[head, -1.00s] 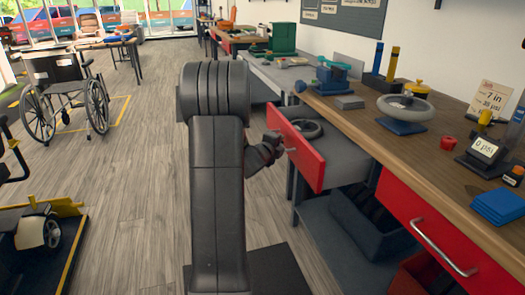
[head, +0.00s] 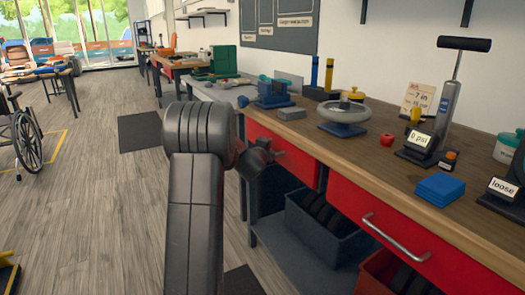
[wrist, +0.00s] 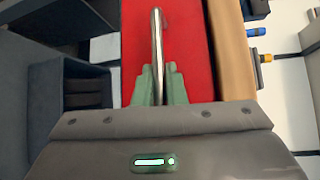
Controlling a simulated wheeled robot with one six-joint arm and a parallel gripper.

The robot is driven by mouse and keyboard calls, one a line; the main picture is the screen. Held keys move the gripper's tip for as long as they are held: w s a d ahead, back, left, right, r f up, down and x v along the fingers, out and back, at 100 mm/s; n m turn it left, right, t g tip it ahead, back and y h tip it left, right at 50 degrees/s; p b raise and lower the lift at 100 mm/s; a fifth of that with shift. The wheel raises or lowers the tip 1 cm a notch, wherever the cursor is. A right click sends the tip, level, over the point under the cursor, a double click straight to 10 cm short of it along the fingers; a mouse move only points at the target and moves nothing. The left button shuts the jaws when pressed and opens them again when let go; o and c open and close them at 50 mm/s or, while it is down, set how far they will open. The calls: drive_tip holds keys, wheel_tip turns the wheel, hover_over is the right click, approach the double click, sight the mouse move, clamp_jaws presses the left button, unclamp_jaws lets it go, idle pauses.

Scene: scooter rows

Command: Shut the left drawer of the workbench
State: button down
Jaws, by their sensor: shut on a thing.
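The left drawer (head: 296,153) of the workbench (head: 390,165) has a red front. In the head view this front sits under the worktop edge, about in line with the right drawer's front, and the inside does not show. My gripper (head: 274,154) is at this front, partly hidden by my arm. In the wrist view my gripper (wrist: 158,88) has its green fingers shut on the metal bar handle (wrist: 157,35), one on each side, in front of the red drawer face.
The right red drawer (head: 350,205) with its bar handle is beside it. A dark bin (head: 325,235) stands on the shelf below. A handwheel (head: 344,115), a pump and blue pads stand on the worktop. The floor to the left is largely clear.

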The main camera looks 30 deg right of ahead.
drive_tip(key=shift+d+r, duration=0.1)
drive_tip(key=shift+d, duration=0.05)
drive_tip(key=c, duration=1.8)
unclamp_jaws()
drive_tip(key=shift+d, duration=0.1)
drive_tip(key=shift+o, duration=0.2)
drive_tip(key=v, duration=1.4)
drive_tip(key=shift+w, duration=0.2)
